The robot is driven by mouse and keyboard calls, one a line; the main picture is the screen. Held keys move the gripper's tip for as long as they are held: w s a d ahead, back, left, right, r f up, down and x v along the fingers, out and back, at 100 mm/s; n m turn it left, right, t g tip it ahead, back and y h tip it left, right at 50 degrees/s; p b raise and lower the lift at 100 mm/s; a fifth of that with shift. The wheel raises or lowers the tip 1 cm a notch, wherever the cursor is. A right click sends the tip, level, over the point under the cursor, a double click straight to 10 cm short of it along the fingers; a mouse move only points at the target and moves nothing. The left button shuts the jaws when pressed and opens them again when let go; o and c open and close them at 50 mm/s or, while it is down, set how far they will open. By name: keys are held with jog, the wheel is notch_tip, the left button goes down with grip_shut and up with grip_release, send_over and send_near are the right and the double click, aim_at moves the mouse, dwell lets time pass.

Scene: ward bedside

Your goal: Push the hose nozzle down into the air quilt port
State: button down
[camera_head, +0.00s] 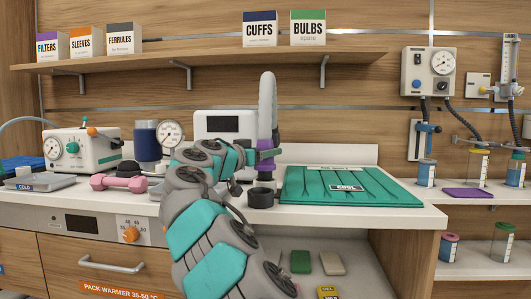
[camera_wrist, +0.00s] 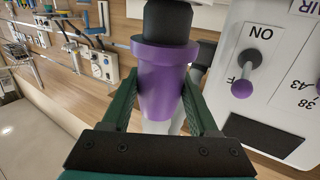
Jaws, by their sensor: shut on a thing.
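The hose nozzle has a purple body (camera_head: 265,158) with a dark end, and the grey hose (camera_head: 267,100) rises from it in an arch. In the wrist view, the purple nozzle (camera_wrist: 165,80) lies between both fingers of my gripper (camera_wrist: 160,105), which is shut on it. In the head view, my gripper (camera_head: 250,157) holds it upright above the counter. The black ring-shaped port (camera_head: 261,198) is at the counter's front edge, below the nozzle in the picture. Whether the dark end touches it is unclear. The green air quilt (camera_head: 300,190) lies flat to the right.
A white unit (camera_head: 213,125) with a dark screen stands behind the nozzle. In the wrist view, a switch panel (camera_wrist: 285,70) marked ON is close on the right. A shelf (camera_head: 210,58) runs above.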

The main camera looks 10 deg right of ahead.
jog(key=shift+f+b, duration=1.3)
jog(key=shift+b, duration=0.05)
jog(key=shift+c, duration=0.4)
grip_release()
